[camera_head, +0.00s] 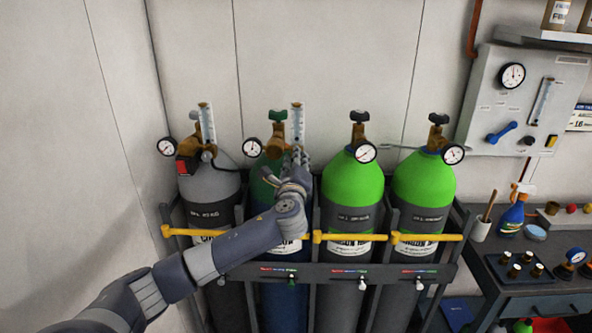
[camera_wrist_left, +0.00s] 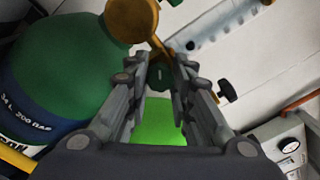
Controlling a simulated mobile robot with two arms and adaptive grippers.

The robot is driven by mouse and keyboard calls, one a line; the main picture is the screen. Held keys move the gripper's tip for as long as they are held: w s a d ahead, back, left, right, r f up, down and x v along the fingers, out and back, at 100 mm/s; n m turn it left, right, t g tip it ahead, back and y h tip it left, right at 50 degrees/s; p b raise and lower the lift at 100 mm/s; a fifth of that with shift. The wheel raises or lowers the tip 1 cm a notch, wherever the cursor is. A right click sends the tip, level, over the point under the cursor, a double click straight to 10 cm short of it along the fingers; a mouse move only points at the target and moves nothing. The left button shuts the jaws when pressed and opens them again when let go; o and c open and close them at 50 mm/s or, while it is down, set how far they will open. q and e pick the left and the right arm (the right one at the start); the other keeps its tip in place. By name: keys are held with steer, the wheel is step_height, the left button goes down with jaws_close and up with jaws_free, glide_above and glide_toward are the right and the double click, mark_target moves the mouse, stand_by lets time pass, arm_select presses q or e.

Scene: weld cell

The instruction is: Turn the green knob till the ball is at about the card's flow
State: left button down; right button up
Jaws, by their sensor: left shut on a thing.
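The second cylinder from the left (camera_head: 262,190) has a dark green shoulder and carries a brass regulator with a clear flow tube (camera_head: 298,122). My left gripper (camera_head: 298,158) is just below that tube, its arm crossing in front of the cylinder. In the left wrist view the fingers (camera_wrist_left: 162,82) are shut on a small dark green knob (camera_wrist_left: 163,74) under the brass body (camera_wrist_left: 133,18). The tube also shows in the wrist view (camera_wrist_left: 222,22). A card (camera_head: 580,118) with "16" hangs at the right edge. My right gripper is not in view.
Two bright green cylinders (camera_head: 352,188) stand close on the right, and a grey one (camera_head: 208,187) with its own flow tube on the left. A yellow bar (camera_head: 335,237) runs across the rack. A workbench (camera_head: 515,290) stands at the right.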

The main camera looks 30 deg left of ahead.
arm_select(q)
steer(key=shift+w+d+f+n+g+b, duration=0.2)
steer(key=shift+n+b, duration=2.25)
steer(key=shift+n, duration=5.75)
steer(key=shift+s+a+r+n+g+b, duration=0.1)
steer(key=shift+n+g+b, duration=0.3)
steer(key=shift+n+b, duration=4.95)
steer(key=shift+n+p, duration=2.95)
steer(key=shift+n, duration=0.2)
steer(key=c, duration=1.7)
jaws_free()
steer(key=shift+o, duration=0.2)
